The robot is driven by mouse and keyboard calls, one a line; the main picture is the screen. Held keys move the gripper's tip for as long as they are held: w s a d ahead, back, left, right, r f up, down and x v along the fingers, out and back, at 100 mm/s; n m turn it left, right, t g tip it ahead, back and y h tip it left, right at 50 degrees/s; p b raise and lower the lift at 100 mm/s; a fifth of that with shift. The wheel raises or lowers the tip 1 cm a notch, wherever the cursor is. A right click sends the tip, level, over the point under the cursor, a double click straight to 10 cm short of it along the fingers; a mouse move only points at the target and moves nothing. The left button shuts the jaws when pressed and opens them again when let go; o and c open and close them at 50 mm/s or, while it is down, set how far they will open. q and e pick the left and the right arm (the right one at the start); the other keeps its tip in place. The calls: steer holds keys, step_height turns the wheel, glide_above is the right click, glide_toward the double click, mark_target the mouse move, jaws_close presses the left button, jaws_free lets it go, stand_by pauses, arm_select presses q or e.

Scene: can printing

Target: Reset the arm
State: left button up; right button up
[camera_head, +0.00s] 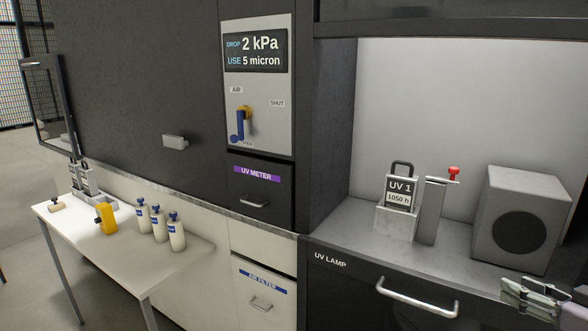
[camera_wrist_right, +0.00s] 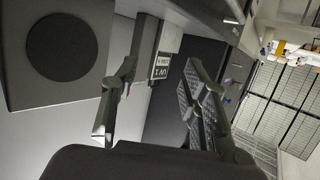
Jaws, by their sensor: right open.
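My right gripper (camera_head: 535,290) is at the lower right edge of the head view, in front of the counter of the lit bay. In the right wrist view its two fingers (camera_wrist_right: 155,112) stand wide apart with nothing between them. The UV 1 lamp block (camera_head: 401,195), marked 1050 h, stands in a grey holder on the counter, left of the gripper and apart from it. It also shows beyond the fingers in the wrist view (camera_wrist_right: 163,66). My left gripper is not in view.
A grey box with a dark round face (camera_head: 517,218) stands behind the gripper. A grey post with a red knob (camera_head: 432,210) is beside the lamp. The UV LAMP drawer handle (camera_head: 417,298) sticks out below. A white table (camera_head: 185,262) at left holds several bottles and a yellow item.

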steer(key=s+a+f+g, duration=0.2)
steer(key=s+a+f, duration=0.2)
steer(key=f, duration=0.3)
steer(key=s+a+f+g, duration=0.25)
steer(key=a+f, duration=0.25)
steer(key=f, duration=0.3)
steer(key=s+a+f+g, duration=0.2)
steer(key=s+a+f, duration=0.25)
steer(key=f, duration=0.25)
steer(key=s+a+f+m+g+h, duration=0.1)
steer(key=s+a+f+g+h, duration=0.15)
steer(key=s+a, duration=0.4)
steer(key=s+a+f+g+h, duration=0.1)
steer(key=s+a+f+g, duration=0.2)
steer(key=s, duration=0.6)
step_height(320, 180, down, 28)
steer(key=s, duration=0.2)
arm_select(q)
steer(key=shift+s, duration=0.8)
arm_select(e)
steer(key=s+d+f+g, duration=0.1)
steer(key=s+d+f, duration=0.1)
steer(key=s+f, duration=1.2)
steer(key=shift+s, duration=1.15)
